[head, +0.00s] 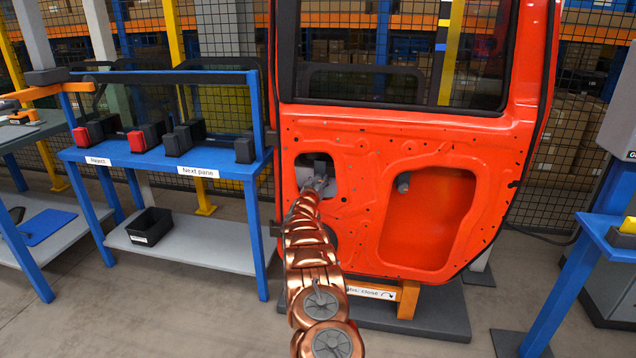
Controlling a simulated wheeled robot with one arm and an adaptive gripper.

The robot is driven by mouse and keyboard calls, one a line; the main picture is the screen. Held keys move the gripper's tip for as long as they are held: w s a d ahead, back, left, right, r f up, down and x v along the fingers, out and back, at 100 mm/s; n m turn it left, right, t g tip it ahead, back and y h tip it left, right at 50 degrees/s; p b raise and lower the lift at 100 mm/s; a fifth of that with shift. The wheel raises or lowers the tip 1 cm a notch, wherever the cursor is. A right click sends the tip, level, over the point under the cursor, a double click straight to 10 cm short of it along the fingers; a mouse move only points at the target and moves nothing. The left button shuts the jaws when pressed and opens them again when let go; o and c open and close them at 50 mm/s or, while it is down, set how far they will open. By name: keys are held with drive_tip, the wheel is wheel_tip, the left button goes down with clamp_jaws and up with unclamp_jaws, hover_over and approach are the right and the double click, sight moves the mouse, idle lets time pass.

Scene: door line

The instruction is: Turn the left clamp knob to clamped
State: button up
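A red-orange car door (400,125) stands upright in front of me, with its inner side facing me. It has a small opening (303,164) at the left and a larger opening (430,225) at the right. My copper-coloured arm reaches up to the small left opening. My gripper (319,181) is at that opening, seen small and from behind. I cannot make out the left clamp knob; the gripper and the dark opening may hide it. A small grey knob-like part (403,183) shows at the upper left of the larger opening. Whether the gripper's fingers are open or shut is not visible.
A blue rack (165,163) with black and red blocks stands left of the door, with a black bin (149,226) on its lower shelf. A labelled orange stand (408,299) is under the door. Another blue table (590,235) is at the right.

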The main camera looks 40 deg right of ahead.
drive_tip(key=c, duration=0.9)
drive_tip(key=shift+m, duration=0.3)
drive_tip(key=m+b, duration=0.2)
drive_tip(key=m, duration=0.2)
drive_tip(key=shift+a+f, duration=0.1)
drive_tip(key=shift+f, duration=0.05)
drive_tip(key=m+b, duration=0.2)
drive_tip(key=m, duration=0.2)
drive_tip(key=shift+m, duration=0.4)
drive_tip(key=m+b, duration=0.3)
drive_tip(key=m, duration=0.1)
drive_tip(key=shift+w+m+b, duration=0.1)
drive_tip(key=shift+m+b, duration=1.05)
drive_tip(key=shift+m, duration=1.05)
drive_tip(key=shift+r, duration=0.2)
